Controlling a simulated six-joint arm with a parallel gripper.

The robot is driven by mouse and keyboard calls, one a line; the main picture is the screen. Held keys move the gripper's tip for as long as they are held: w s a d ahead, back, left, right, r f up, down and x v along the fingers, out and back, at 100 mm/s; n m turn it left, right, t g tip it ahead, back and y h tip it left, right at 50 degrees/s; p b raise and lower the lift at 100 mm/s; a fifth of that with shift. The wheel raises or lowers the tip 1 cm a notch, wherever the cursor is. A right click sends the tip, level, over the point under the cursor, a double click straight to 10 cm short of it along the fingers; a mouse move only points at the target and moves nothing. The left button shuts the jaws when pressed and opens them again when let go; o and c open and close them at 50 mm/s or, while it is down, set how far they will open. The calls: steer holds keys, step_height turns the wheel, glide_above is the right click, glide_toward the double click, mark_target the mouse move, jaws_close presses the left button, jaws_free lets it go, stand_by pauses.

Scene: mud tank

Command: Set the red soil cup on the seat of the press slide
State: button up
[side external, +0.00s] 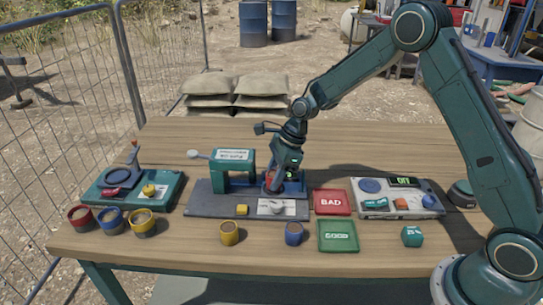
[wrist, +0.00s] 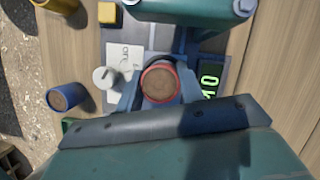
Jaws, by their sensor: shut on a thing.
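The red soil cup (wrist: 158,84), filled with brown soil, sits upright between the fingers of my gripper (wrist: 159,88) in the wrist view. In the side view only a sliver of the cup (side external: 269,180) shows beside my gripper (side external: 273,185), which points down at the right part of the press. The press (side external: 233,168) has a green frame on a grey base with a slide. The cup is over the slide's seat area, beside a green lit display (wrist: 208,80). The seat is hidden under the cup and fingers, so I cannot tell whether the cup touches it.
A scale-like device (side external: 395,198) is farther right. Several soil-filled dishes (side external: 112,221) stand left. The front table edge is clear.

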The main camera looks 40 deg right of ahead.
steer(key=shift+f, duration=0.3)
steer(key=o, duration=1.5)
steer(key=shift+r, duration=3.75)
steer(key=shift+r, duration=0.1)
